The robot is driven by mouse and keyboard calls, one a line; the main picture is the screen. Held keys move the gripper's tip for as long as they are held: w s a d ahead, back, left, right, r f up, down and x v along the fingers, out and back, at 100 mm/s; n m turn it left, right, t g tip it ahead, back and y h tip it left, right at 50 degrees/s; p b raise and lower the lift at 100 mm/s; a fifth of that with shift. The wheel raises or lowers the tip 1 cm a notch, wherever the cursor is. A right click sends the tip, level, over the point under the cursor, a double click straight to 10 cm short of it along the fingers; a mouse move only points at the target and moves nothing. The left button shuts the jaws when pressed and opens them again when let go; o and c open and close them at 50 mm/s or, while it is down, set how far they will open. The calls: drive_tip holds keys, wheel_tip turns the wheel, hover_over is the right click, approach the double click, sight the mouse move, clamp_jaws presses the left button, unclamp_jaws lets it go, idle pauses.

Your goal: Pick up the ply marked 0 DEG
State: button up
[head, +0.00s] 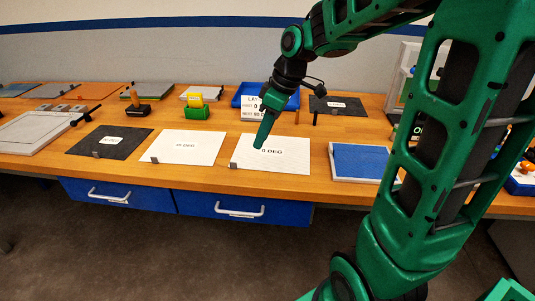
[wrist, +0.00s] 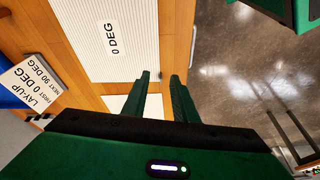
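The white ply marked 0 DEG (head: 291,165) lies flat on the bench's front part, second from the right in the front row. It also shows in the wrist view (wrist: 85,50), its label turned sideways. A small grey block sits at its left edge. My gripper (head: 259,146) points down over the ply's upper left part in the head view, partly covering it. In the wrist view the two green fingers (wrist: 160,75) stand apart with nothing between them. The ply lies beyond the fingertips there. Height above the ply is hard to tell.
Left of it lie another white ply (head: 190,143), label blurred, and a dark ply (head: 95,147). A blue panel in a white frame (head: 360,163) lies right. A lay-up sign (wrist: 28,85) and blue tray (head: 245,91) stand behind. The bench's front edge is close.

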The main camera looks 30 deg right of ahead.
drive_tip(key=w+a+f+n, duration=0.2)
drive_tip(key=w+a+f, duration=0.1)
drive_tip(key=a+f, duration=0.1)
drive_tip(key=shift+w+y, duration=0.4)
drive_tip(key=shift+x, duration=3.1)
drive_tip(key=shift+a+r, duration=0.1)
drive_tip(key=shift+a, duration=0.05)
drive_tip(key=shift+c, duration=0.6)
clamp_jaws()
